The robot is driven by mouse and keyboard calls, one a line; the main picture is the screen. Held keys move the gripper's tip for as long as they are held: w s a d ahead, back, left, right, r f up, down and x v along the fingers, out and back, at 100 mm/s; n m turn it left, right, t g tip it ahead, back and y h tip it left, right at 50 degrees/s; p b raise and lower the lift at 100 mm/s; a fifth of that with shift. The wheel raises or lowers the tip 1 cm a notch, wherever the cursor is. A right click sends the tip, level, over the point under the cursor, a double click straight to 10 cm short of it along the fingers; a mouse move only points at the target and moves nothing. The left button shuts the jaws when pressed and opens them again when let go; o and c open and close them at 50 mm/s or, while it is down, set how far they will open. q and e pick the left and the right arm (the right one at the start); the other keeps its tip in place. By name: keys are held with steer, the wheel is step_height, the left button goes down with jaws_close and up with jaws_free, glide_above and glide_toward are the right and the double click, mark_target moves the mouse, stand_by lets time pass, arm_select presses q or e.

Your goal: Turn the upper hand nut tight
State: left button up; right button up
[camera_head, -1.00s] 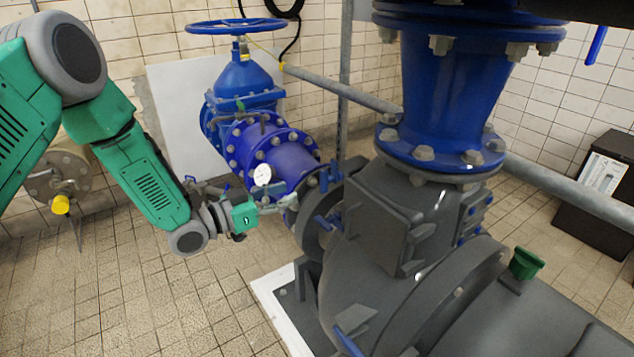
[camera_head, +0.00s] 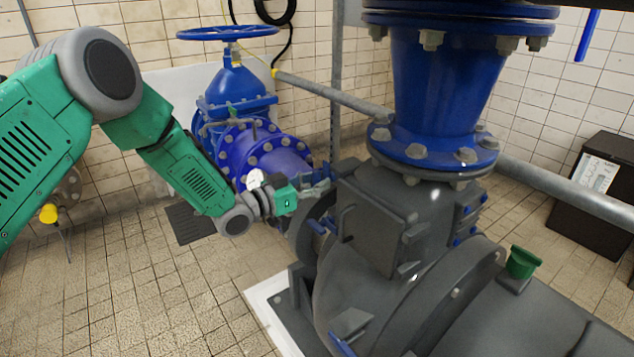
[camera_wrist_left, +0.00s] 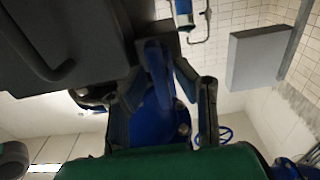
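The upper hand nut is a blue winged piece, seen in the left wrist view (camera_wrist_left: 157,72) close in front of the dark pump housing. My left gripper (camera_wrist_left: 158,84) has its two dark fingers spread, one on each side of the blue nut; I cannot tell if either finger touches it. In the head view my left gripper (camera_head: 322,184) reaches the left side of the dark grey pump (camera_head: 370,235), and its fingers hide most of the upper nut. My right gripper is not in view.
A blue flanged pipe (camera_head: 270,150) and a valve with a blue handwheel (camera_head: 228,33) stand behind the gripper. A blue vertical pipe (camera_head: 433,90) rises from the pump. Open tiled floor (camera_head: 130,290) lies at the lower left.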

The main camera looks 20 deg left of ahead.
arm_select(q)
steer(key=shift+a, duration=0.15)
jaws_close()
